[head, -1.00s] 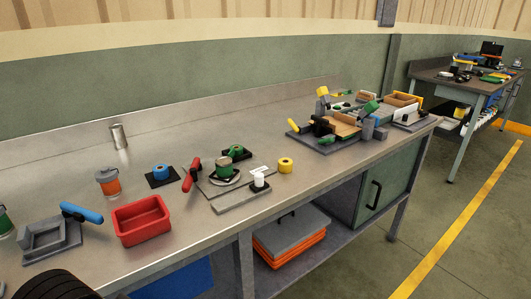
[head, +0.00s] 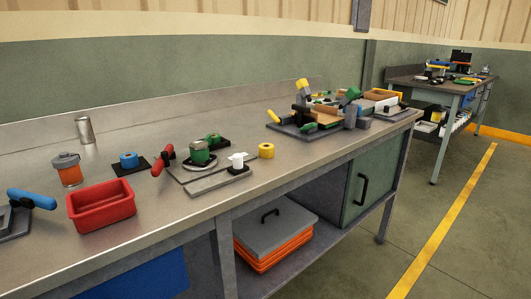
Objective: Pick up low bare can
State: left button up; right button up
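A bare silver-grey can (head: 85,130) stands upright near the back of the long workbench (head: 150,222), at the left of the head view, close to the backboard. It has no label or coloured band that I can see. Nothing touches it. Another can-like container (head: 68,170), orange with a grey lid, stands in front of it and to the left. Neither of my grippers shows in the head view.
A red bin (head: 101,206), a blue-handled tool (head: 32,199), a blue roll (head: 129,160), a green item (head: 200,153) and a yellow roll (head: 266,151) stand on the bench. Clutter (head: 320,115) fills its right end. Open floor (head: 400,220) lies to the right.

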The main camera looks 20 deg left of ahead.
aim_at(200, 153)
jog(key=i, duration=0.1)
jog(key=i+j+u, duration=0.1)
jog(key=u, duration=0.25)
jog(key=i+u, duration=0.2)
jog(key=u, duration=0.15)
jog(key=i+u, duration=0.3)
jog(key=k+j, duration=0.05)
jog(key=k, duration=0.05)
